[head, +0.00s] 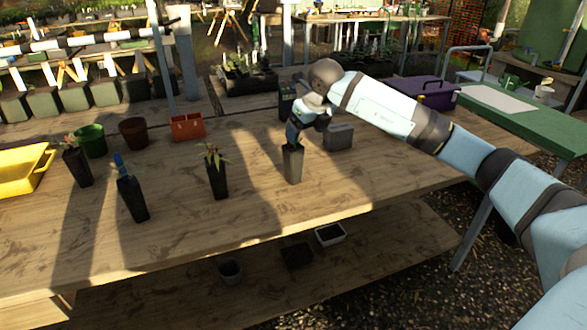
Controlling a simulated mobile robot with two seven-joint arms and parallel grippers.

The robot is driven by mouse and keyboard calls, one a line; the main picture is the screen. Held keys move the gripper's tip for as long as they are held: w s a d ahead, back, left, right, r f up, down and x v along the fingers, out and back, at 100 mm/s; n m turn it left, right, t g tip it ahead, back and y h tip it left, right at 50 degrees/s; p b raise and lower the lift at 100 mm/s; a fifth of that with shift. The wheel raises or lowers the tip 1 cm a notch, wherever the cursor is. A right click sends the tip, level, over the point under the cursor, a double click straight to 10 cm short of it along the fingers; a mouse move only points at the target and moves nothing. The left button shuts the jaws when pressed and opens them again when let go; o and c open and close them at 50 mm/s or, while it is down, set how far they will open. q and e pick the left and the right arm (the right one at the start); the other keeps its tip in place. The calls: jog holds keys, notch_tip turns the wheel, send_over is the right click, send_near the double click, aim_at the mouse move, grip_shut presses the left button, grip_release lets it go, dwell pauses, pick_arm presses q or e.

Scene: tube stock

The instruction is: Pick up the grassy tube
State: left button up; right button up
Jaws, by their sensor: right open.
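My right gripper (294,141) points down at the top of a tall pale grey tube (293,167) standing upright on the wooden table. The jaws are open around or just above the tube's rim; I cannot tell which. The gripper hides whatever grows in it. A black tube (218,181) with a spiky yellow-green plant stands upright to its left. Two more dark tubes stand further left, one with a blue top (133,198) and one with a reddish plant (78,165). I cannot tell for sure which tube is the grassy one. My left gripper is out of view.
A grey block-like container (338,138) stands close right of the gripper. An orange-red planter (187,127), a brown pot (133,133), a green pot (91,141) and a yellow tray (20,173) stand on the left. The wooden table (330,195) is clear in front.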

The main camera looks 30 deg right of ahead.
aim_at(296, 148)
jog(key=x, duration=0.6)
jog(key=shift+a+f+b, duration=0.1)
jog(key=shift+f+b, duration=0.05)
jog(key=shift+b, duration=0.15)
jog(key=b+x, duration=0.1)
jog(key=x, duration=0.4)
jog(key=shift+w+a, duration=0.1)
jog(key=shift+w, duration=0.15)
jog(key=c, duration=1)
jog(key=shift+c, duration=0.5)
jog(key=shift+r, duration=0.2)
